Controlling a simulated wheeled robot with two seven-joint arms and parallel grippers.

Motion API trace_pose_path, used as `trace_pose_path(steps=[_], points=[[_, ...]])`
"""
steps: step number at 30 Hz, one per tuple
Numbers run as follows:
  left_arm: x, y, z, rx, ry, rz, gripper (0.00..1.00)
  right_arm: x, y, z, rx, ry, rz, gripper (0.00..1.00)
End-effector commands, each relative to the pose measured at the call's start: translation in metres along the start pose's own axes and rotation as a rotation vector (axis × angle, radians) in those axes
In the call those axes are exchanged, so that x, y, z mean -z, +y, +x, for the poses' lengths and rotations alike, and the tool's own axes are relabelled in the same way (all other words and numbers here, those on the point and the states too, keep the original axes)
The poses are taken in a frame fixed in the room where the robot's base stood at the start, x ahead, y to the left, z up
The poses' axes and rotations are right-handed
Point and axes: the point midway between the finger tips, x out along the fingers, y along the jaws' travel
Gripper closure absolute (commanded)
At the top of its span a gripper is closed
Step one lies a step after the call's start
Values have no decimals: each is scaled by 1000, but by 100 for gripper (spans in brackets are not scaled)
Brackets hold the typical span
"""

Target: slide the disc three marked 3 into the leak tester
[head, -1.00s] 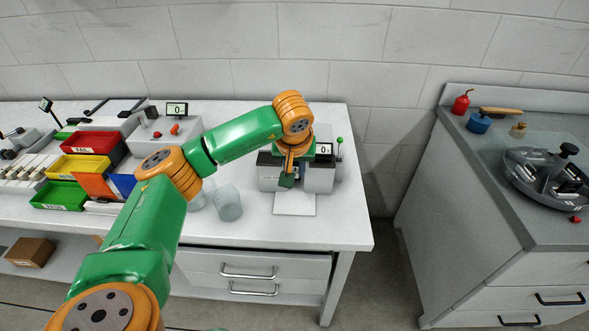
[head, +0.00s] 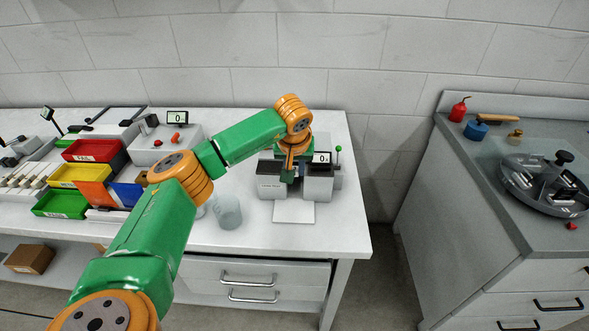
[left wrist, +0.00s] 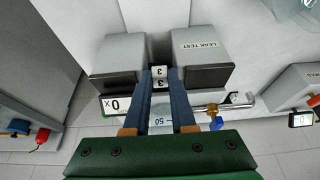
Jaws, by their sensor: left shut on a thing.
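The leak tester (head: 318,187) stands near the right end of the white bench, with two grey blocks and a gap between them. In the left wrist view its block labelled LEAK TEST (left wrist: 200,45) is right of the gap. My left gripper (head: 287,175) is at the gap, pointing down. In the left wrist view its two blue fingers (left wrist: 160,76) are shut on the small white disc three (left wrist: 160,84), marked 3, at the gap between the blocks. Whether the disc touches the blocks I cannot tell. The disc cannot be made out in the head view. My right gripper is not in view.
A white plate (head: 295,212) lies in front of the tester. A clear cup (head: 228,212) stands to its left. Red (head: 92,150), yellow (head: 78,175) and green (head: 60,203) bins are farther left. A grey cabinet (head: 480,215) stands right, across a floor gap.

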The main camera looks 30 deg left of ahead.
Motion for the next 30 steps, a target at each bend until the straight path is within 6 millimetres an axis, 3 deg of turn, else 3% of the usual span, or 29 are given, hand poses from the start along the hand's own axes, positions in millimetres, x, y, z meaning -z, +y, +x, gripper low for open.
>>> trace_pose_path(steps=[24,25,28,30], points=[[3,0,1,1,0,1,100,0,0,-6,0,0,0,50],[3,0,1,1,0,1,68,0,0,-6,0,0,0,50],[3,0,1,1,0,1,42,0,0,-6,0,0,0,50],[3,0,1,1,0,1,42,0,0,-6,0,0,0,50]])
